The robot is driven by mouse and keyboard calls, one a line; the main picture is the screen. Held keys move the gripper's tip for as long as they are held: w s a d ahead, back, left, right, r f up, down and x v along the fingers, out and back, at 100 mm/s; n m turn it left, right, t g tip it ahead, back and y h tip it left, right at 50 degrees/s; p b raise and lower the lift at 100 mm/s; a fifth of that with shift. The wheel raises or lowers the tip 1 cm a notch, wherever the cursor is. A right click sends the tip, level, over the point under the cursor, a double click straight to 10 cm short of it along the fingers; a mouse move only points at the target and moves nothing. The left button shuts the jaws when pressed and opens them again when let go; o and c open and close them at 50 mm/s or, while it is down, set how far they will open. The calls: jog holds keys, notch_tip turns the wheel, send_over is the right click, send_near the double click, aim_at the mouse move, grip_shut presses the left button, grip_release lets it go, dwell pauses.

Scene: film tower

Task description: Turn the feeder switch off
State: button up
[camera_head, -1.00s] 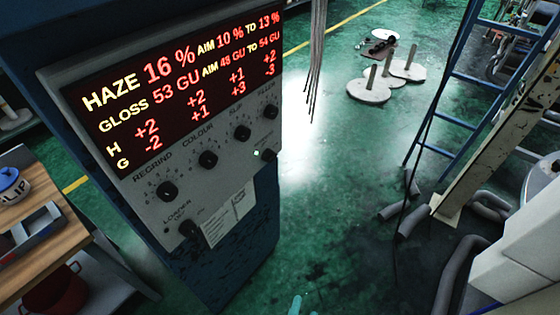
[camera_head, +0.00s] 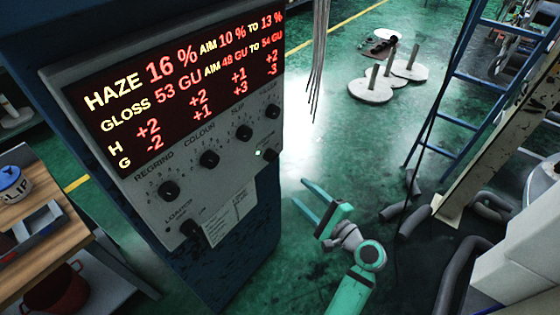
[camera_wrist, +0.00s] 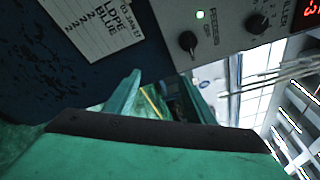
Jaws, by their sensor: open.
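A paper label (camera_head: 230,217) is below. Hanging cables (camera_head: 317,70) are behind the cabinet's right side.

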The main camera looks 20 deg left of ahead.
jog(key=n+g+y, duration=0.1)
jog(key=g+y, duration=0.1)
send_near(276, 159)
jog(key=d, duration=0.2)
jog(key=shift+s+a+x, duration=0.1)
jog(key=shift+s+x, duration=0.05)
jog(key=shift+x, duration=1.6)
jog(key=shift+s+a+x, duration=0.1)
jog(key=shift+s+x, duration=0.05)
jog(key=shift+x, duration=1.65)
jog(key=shift+s+x, duration=0.15)
jog(key=shift+x, duration=1.6)
jog(key=shift+c, duration=0.7)
jog(key=c, duration=0.9)
